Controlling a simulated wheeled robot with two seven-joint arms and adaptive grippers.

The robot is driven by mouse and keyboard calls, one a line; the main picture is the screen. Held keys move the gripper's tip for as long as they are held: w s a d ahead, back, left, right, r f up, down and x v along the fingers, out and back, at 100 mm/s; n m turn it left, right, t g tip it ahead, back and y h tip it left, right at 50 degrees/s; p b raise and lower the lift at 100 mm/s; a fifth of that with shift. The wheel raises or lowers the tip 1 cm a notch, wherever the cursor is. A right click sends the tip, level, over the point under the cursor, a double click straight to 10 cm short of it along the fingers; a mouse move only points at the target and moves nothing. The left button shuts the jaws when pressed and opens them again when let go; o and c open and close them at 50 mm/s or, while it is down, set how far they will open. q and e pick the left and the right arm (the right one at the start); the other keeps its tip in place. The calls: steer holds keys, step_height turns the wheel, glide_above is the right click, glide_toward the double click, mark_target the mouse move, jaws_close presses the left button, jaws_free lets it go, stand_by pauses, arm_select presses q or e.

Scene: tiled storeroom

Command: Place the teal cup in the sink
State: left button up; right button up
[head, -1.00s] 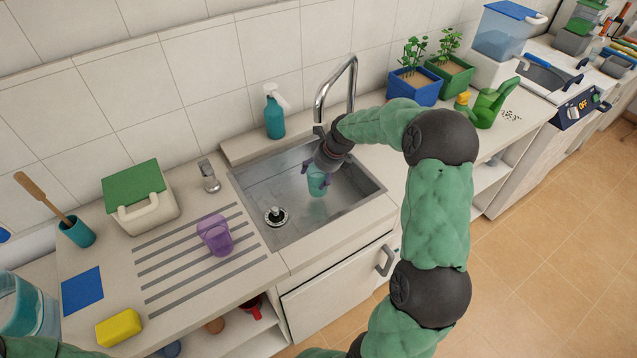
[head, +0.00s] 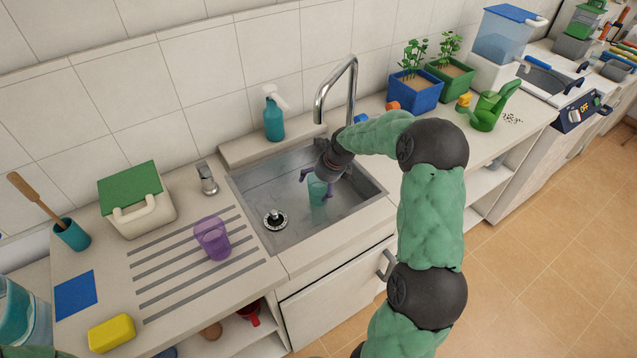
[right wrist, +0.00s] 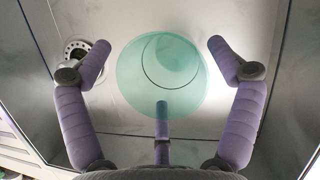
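The teal cup (head: 317,193) is inside the metal sink (head: 262,188), right of the drain. It is see-through and looks upright. My right gripper (head: 318,182) is over the cup, its purple fingers spread at either side. In the right wrist view the cup (right wrist: 160,85) sits between the open fingers of the gripper (right wrist: 158,58), with clear gaps left and right. A third finger overlaps the cup's near edge in that view, and I cannot tell whether it touches. My left gripper is out of view.
The faucet (head: 352,85) rises behind the sink, close to my right forearm. A spray bottle (head: 274,118) stands at the back. A purple cup (head: 212,240) stands on the ridged drainboard at left. Planters (head: 415,92) and a green watering can (head: 488,110) stand at right.

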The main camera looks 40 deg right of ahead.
steer(key=shift+r, duration=0.15)
steer(key=p+v, duration=0.4)
steer(key=v, duration=0.8)
